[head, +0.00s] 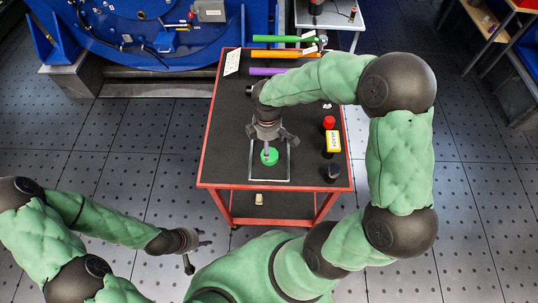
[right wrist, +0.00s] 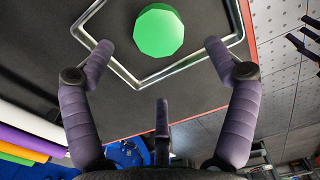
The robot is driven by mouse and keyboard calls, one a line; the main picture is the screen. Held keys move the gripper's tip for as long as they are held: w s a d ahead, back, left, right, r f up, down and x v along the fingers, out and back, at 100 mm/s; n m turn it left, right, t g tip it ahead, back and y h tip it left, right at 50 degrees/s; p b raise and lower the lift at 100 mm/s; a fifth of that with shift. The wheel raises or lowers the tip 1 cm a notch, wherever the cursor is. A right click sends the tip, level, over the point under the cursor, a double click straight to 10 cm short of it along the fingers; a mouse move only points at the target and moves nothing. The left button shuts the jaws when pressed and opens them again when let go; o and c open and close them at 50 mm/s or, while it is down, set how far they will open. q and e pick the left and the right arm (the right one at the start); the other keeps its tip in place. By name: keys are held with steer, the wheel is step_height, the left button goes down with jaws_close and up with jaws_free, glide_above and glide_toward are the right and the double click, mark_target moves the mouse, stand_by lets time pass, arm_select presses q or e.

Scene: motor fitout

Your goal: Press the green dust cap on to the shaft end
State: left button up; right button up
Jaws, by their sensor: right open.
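The green dust cap (head: 269,157) lies on the dark top of the red cart, inside a thin metal frame (head: 284,180). In the right wrist view the cap (right wrist: 158,31) is a green disc ahead of the fingers. My right gripper (head: 270,144) is over the cap, pointing down. Its three purple fingers are spread and empty in the right wrist view (right wrist: 159,62), apart from the cap. My left gripper (head: 197,254) is low at the left, away from the cart, empty, with its fingers spread. I cannot make out the shaft end.
A large blue machine (head: 150,50) stands behind at left. A shelf is at right.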

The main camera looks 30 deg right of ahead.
mark_target(270, 154)
steer(key=shift+f, duration=0.75)
steer(key=f+b, duration=0.1)
steer(key=f, duration=0.1)
steer(key=f+b, duration=0.1)
steer(key=f, duration=0.1)
steer(key=shift+s+d, duration=0.2)
steer(key=shift+s, duration=0.2)
steer(key=shift+w+f+b, duration=0.1)
steer(key=shift+f+b, duration=0.25)
steer(key=shift+f, duration=0.15)
steer(key=shift+r, duration=0.1)
steer(key=c, duration=0.9)
